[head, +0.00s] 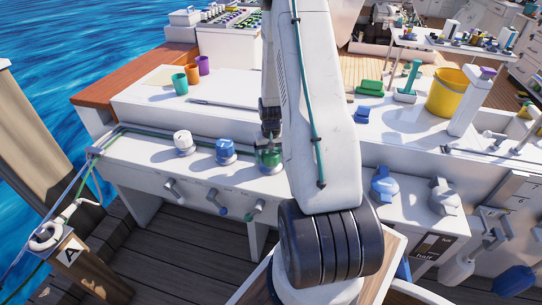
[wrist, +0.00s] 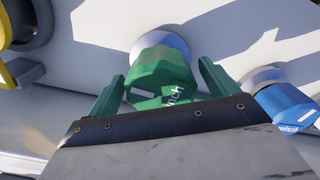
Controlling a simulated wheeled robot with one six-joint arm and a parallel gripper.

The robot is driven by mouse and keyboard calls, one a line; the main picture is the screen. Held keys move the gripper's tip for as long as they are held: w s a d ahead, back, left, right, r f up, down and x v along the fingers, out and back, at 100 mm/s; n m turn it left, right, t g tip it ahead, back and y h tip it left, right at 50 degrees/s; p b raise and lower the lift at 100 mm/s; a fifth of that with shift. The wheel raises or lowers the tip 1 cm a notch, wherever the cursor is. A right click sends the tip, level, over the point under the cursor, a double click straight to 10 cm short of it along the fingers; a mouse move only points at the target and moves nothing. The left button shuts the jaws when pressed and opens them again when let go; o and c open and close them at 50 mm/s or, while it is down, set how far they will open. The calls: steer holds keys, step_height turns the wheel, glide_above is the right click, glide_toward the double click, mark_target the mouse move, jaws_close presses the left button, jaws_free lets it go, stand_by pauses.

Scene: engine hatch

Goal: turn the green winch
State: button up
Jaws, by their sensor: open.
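The green winch (head: 268,158) stands on the white bench, at the right end of a row of three winches, and my arm partly hides it in the head view. In the wrist view the green winch (wrist: 160,75) has a faceted green top with white lettering and a pale round base. My gripper (wrist: 161,88) is open, with one green finger on each side of the winch top. Whether either finger touches it I cannot tell. In the head view my gripper (head: 269,138) is right over the winch, its fingertips hard to make out.
A blue winch (head: 225,151) stands just left of the green one, and a white winch (head: 183,142) farther left. Small handles (head: 213,198) stick out of the bench front below. Several cups (head: 192,74) and a yellow bucket (head: 446,92) stand behind. Blue (head: 383,186) and grey knobs sit at right.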

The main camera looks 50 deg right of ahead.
steer(key=c, duration=1)
steer(key=m, duration=0.4)
steer(key=shift+w+m, duration=0.1)
steer(key=shift+m, duration=1.9)
